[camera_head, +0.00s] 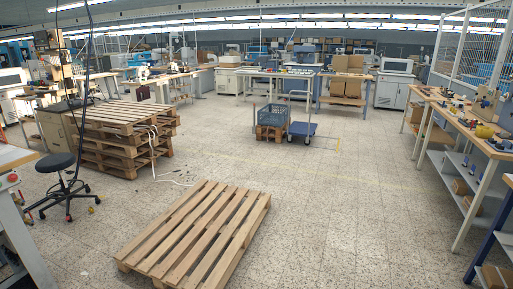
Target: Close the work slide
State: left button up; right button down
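I cannot make out a work slide in the head view. Several machines stand far off along the back and sides, too small to show whether any slide on them is open or shut. At the left edge, part of a bench or machine frame (24,232) is cut off by the picture, with a small red knob (12,178) on it. Neither of my grippers is in view.
A wooden pallet (196,232) lies on the floor in front. Stacked pallets (112,150) and a black stool (56,163) stand left. A blue cart (303,128) stands mid-room. A workbench (470,125) lines the right.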

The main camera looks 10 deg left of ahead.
aim_at(40, 95)
jog(key=i, duration=8.5)
jog(key=u, duration=2.25)
jog(key=i, duration=3.45)
